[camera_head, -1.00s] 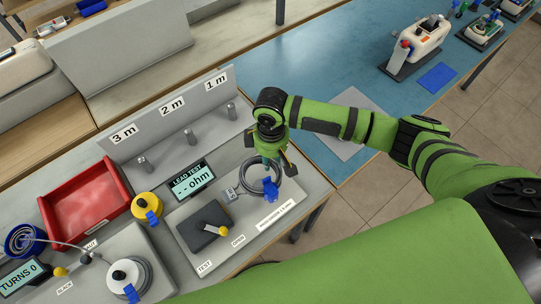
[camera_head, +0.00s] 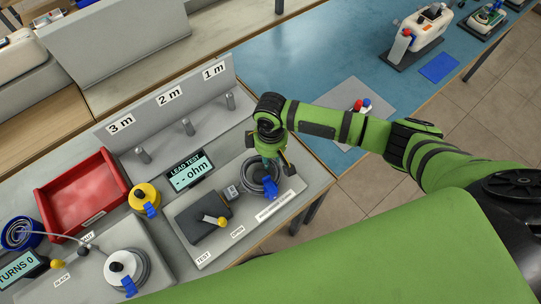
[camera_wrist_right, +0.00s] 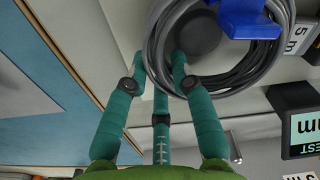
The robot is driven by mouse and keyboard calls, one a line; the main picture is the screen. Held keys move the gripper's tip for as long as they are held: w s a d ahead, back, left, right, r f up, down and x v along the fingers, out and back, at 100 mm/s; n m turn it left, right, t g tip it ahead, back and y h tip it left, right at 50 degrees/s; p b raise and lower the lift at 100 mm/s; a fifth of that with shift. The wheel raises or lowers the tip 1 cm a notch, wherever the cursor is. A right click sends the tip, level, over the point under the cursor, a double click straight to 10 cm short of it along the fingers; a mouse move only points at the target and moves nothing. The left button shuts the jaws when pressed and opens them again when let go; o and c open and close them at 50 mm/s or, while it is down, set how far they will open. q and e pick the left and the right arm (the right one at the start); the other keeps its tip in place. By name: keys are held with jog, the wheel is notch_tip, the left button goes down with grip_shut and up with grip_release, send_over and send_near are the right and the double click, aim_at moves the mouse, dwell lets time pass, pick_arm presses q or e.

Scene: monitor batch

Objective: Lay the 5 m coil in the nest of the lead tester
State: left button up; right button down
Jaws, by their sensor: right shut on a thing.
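The lead tester (camera_head: 200,256) is a pale plate with a display (camera_head: 189,171) reading "-- ohm", a dark block with a yellow-knobbed lever, and a nest at its right end. A grey cable coil (camera_head: 249,184) with a blue tag is at that nest. My right gripper (camera_head: 268,162) is over it, pointing down and shut on the coil's left side in the wrist view (camera_wrist_right: 162,62). There the coil (camera_wrist_right: 258,72) surrounds a dark round hub (camera_wrist_right: 197,36), beside a "5 m" label (camera_wrist_right: 300,38). I cannot tell whether it rests on the plate. My left gripper is out of view.
A rack (camera_head: 203,112) with pegs marked 3 m, 2 m and 1 m stands behind the tester. A red tray (camera_head: 48,236), a yellow spool (camera_head: 145,196) and a white spool (camera_head: 120,266) are at left. The blue table (camera_head: 300,65) is mostly clear.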

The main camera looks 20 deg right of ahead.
jog(key=shift+f, duration=0.3)
jog(key=c, duration=1)
grip_release()
notch_tip(320, 180, up, 12)
jog(key=shift+r, duration=0.1)
